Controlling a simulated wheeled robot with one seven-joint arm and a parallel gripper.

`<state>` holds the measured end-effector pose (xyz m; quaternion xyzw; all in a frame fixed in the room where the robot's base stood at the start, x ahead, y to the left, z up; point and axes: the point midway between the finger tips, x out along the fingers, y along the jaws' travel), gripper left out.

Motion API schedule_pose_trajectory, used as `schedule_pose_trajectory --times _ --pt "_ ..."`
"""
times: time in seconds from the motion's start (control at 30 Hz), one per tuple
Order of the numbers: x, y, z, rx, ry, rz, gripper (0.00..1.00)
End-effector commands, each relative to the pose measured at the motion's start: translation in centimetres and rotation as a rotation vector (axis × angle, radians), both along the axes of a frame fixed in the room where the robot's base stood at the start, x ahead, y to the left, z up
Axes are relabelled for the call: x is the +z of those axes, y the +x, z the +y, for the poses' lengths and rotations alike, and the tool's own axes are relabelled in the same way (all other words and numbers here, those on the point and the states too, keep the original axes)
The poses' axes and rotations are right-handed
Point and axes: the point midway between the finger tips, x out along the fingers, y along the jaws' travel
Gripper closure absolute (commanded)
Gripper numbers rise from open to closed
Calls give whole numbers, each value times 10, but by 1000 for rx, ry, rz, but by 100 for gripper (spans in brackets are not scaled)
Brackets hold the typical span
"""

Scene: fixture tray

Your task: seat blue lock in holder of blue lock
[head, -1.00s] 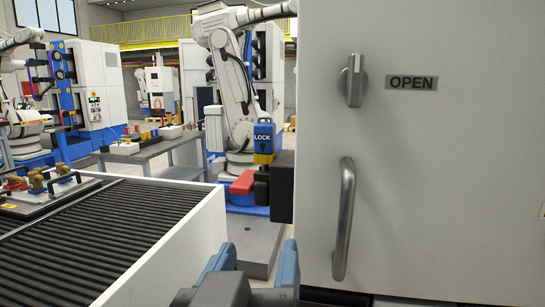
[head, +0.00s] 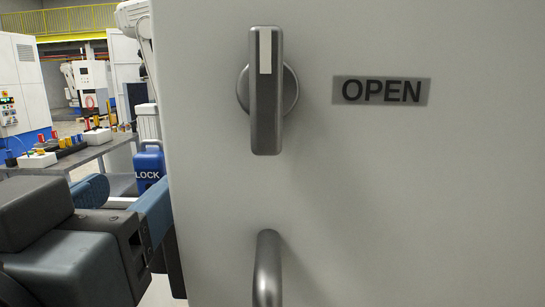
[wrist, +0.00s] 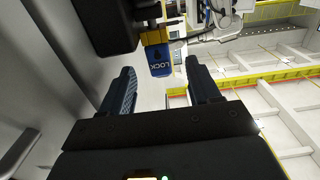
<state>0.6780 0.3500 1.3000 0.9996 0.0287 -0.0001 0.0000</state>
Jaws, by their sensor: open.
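The blue lock (head: 149,167), marked LOCK, shows beside the left edge of the grey cabinet door in the head view, partly cut off by that edge. In the wrist view, which is upside down, the lock (wrist: 158,62) joins a yellow part (wrist: 154,38) next to a black block (wrist: 108,22) on the cabinet side. My gripper (head: 132,188) is open and empty at the left of the head view. In the wrist view its two blue fingers (wrist: 160,76) point towards the lock, which appears between and beyond their tips. I cannot make out the holder.
The cabinet door fills the right, with a rotary knob (head: 266,90), an OPEN label (head: 381,91) and a bar handle (head: 267,270) close to my gripper. A grey table (head: 95,153) with parts stands behind at left.

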Motion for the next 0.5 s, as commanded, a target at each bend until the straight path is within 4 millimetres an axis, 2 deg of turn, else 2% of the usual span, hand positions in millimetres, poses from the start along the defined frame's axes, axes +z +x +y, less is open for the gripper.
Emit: schedule_pose_trajectory --times 0.37,0.5 --pt "3 35 1 -3 -2 1 38" --pt "5 55 2 -3 -1 3 38"
